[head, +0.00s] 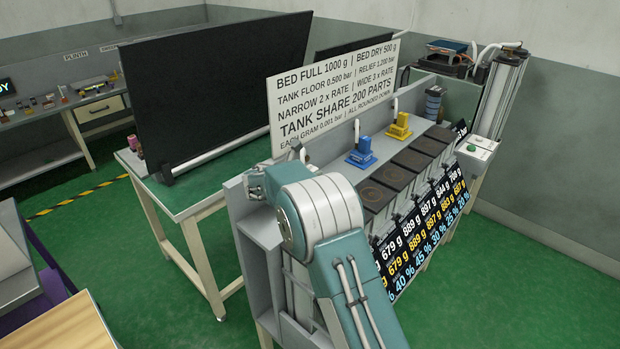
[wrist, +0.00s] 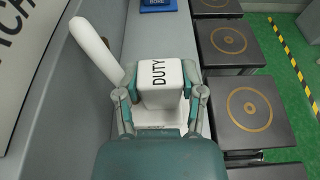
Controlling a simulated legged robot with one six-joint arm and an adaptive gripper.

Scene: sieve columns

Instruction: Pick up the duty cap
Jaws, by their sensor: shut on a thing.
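The duty cap (wrist: 162,92) is a white block with the word DUTY on its top, seen in the wrist view. My gripper (wrist: 159,78) is shut on it, with one finger against its left side and one against its right. A white base piece shows just below the cap, between the fingers. I cannot tell whether the cap touches it.
A white tube (wrist: 95,48) rises just left of the cap. A blue block (wrist: 158,5) is farther along the ledge. Dark plates with rings (wrist: 248,108) line the right side. A lettered sign board (head: 335,85) stands behind the bench. A yellow block (head: 400,126) sits farther back.

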